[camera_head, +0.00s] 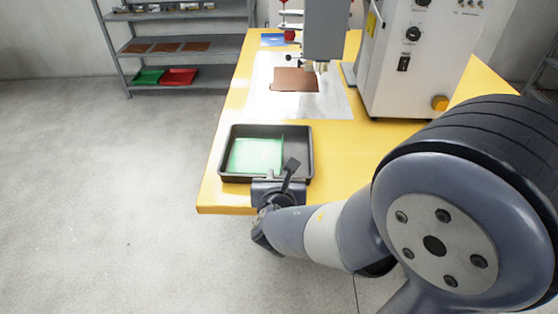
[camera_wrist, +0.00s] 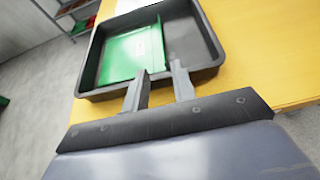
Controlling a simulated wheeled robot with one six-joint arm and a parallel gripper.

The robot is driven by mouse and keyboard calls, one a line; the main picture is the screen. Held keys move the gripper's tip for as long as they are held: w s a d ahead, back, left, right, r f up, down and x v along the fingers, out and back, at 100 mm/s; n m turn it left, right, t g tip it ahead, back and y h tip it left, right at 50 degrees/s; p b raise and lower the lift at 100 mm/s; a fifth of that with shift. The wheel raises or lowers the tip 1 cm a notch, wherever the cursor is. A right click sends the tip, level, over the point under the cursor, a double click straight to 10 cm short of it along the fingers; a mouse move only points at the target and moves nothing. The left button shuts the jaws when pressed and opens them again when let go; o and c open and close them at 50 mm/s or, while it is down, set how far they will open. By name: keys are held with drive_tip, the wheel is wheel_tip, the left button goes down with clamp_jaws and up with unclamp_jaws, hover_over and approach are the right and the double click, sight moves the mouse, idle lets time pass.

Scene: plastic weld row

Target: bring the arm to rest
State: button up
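My gripper (camera_wrist: 161,78) is open in the wrist view, its two fingers apart with nothing held between them. In the head view my gripper (camera_head: 290,168) is at the near rim of a black tray (camera_head: 308,150), over its front right part. I cannot tell whether the fingers touch the tray. My arm reaches in from the lower right. A flat green piece (camera_head: 255,155) lies in the left part of the tray. The tray's right part looks empty. The green piece also shows beyond the fingers in the wrist view (camera_wrist: 128,55).
The tray stands on a yellow table (camera_head: 228,198). Behind it a brown sheet (camera_head: 295,80) lies under a grey press head (camera_head: 324,30). A white machine cabinet (camera_head: 400,85) stands at the right. A shelf (camera_head: 175,52) stands far left. The floor at the left is clear.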

sight(281, 154)
drive_tip(key=b+x, duration=0.1)
drive_tip(key=x, duration=0.9)
drive_tip(key=shift+w+f+b, duration=0.1)
drive_tip(key=shift+b, duration=0.3)
drive_tip(key=shift+d, duration=0.1)
